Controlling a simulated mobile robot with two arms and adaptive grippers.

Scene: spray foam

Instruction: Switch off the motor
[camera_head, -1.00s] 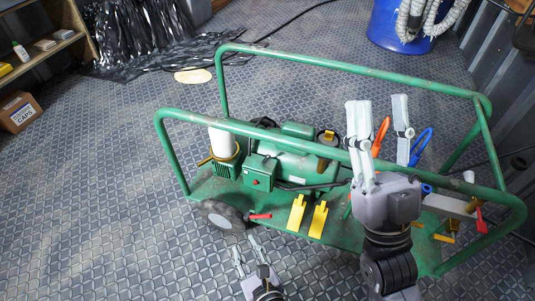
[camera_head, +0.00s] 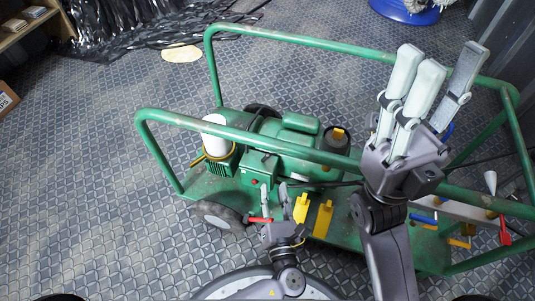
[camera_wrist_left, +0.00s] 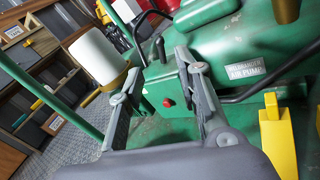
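The green motor unit (camera_head: 285,140) sits on a green wheeled cart. Its switch box (camera_head: 260,168) carries a small red button (camera_head: 254,182). The button also shows in the left wrist view (camera_wrist_left: 167,103), between my finger tips and beyond them. My left gripper (camera_head: 274,192) is open and empty, just in front of the box, apart from the button as far as I can see. In the left wrist view its fingers (camera_wrist_left: 160,88) stand wide apart. My right gripper (camera_head: 430,85) is raised over the cart's right side, fingers spread and pointing up, empty.
The cart's green tube rail (camera_head: 250,130) runs across in front of the motor. Two yellow pedals (camera_head: 322,219) stand right of my left gripper. A red handle (camera_head: 260,220) and a wheel (camera_head: 217,216) are close by.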

